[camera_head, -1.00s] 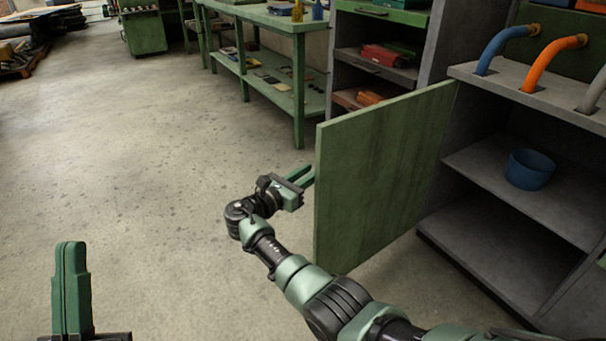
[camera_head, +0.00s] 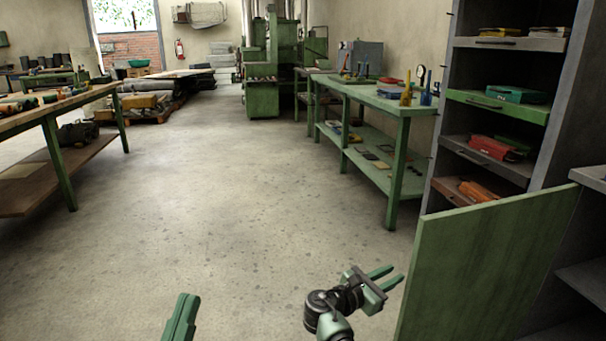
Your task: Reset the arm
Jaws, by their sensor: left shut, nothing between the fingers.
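My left gripper (camera_head: 181,318) stands at the bottom edge, left of centre, pointing up. Its fingers are together with nothing between them, and its arm is out of view. My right gripper (camera_head: 386,277) is at the lower right, over the floor and just left of the open green cabinet door. Its two green fingers point right and are apart, with nothing seen between them.
The green cabinet door (camera_head: 486,268) stands open close to my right gripper. A shelf rack with coloured boxes and a green workbench (camera_head: 398,110) stand behind. A wooden table (camera_head: 35,120) is at the left. The concrete floor (camera_head: 220,190) between is clear.

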